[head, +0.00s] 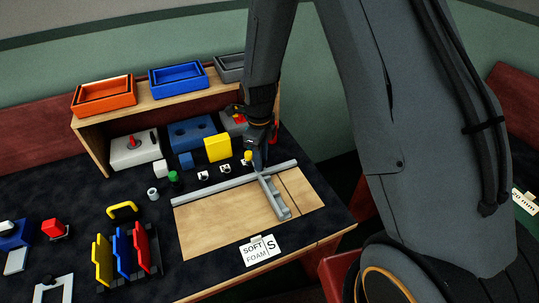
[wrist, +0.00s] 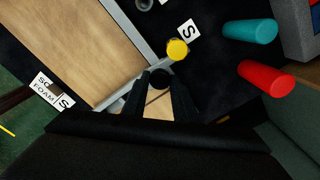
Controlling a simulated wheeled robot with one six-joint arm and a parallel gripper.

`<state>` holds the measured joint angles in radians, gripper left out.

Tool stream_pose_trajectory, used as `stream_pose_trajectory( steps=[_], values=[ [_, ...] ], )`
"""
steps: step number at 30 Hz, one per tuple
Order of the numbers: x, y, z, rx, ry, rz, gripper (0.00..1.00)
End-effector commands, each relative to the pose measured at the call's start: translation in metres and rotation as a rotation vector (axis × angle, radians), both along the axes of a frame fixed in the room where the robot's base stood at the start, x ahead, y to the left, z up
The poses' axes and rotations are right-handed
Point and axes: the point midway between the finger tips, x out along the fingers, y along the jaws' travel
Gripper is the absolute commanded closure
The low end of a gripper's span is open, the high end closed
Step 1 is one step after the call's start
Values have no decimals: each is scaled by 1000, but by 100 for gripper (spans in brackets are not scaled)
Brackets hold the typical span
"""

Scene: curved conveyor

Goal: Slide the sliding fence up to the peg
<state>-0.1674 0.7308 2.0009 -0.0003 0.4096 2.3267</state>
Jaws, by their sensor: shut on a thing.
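The sliding fence (head: 270,198) is a grey bar lying across the wooden board (head: 215,218), set crosswise to a long grey rail (head: 220,188). In the wrist view the fence (wrist: 118,91) runs down-left from the rail. My gripper (head: 261,163) is low over the fence's rail end. In the wrist view my gripper (wrist: 161,82) is shut on a dark round knob (wrist: 160,77), its fingers on either side. A yellow round-topped piece (head: 248,155) stands just beyond the rail; it also shows in the wrist view (wrist: 177,49). I cannot tell which piece is the peg.
A yellow block (head: 217,148) and a blue block (head: 192,133) stand behind the rail. A red cylinder (wrist: 266,78) and a teal cylinder (wrist: 251,31) lie at right in the wrist view. The board's left part is clear.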

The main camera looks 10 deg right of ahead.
Motion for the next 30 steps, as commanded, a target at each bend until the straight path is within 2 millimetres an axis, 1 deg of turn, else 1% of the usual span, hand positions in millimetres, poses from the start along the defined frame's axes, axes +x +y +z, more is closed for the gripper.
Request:
stream_pose_trajectory(
  steps=[7,8,9,11,19,22,26,30],
  values=[
    [-1,0,0,0,2,-1,100],
    [-1,0,0,0,2,-1,73],
    [-1,0,0,0,2,-1,66],
    [-1,0,0,0,2,-1,56],
    [0,-1,0,1,1,-1,56],
    [0,-1,3,0,0,-1,56],
    [1,0,15,1,-3,-1,56],
    [1,0,35,1,-4,-2,56]
  ],
)
